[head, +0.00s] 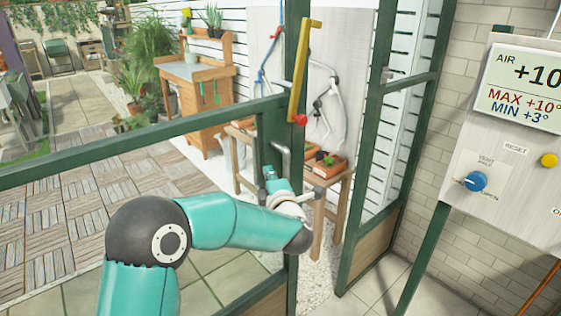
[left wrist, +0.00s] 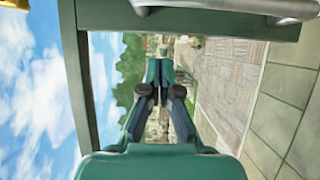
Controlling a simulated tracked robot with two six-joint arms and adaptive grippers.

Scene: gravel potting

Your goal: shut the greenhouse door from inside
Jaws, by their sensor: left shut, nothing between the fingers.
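The green-framed door (head: 150,135) spans the left of the head view; its upright edge stands apart from the green post (head: 378,130) to the right, with a gap showing the outside. A grey bent handle (head: 282,154) is on the door's edge upright. It also shows along the top of the left wrist view (left wrist: 235,8). My left gripper (head: 269,173) is just below and beside the handle, shut and empty. Its closed fingers also show in the left wrist view (left wrist: 154,88). Whether it touches the door is unclear. My right gripper is not in view.
A yellow bar with a red knob (head: 303,70) is on the door upright. A panel with a display and blue dial (head: 477,181) stands at the right before a brick wall. Outside are a wooden potting bench (head: 190,85), a low table (head: 325,180) and paving.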

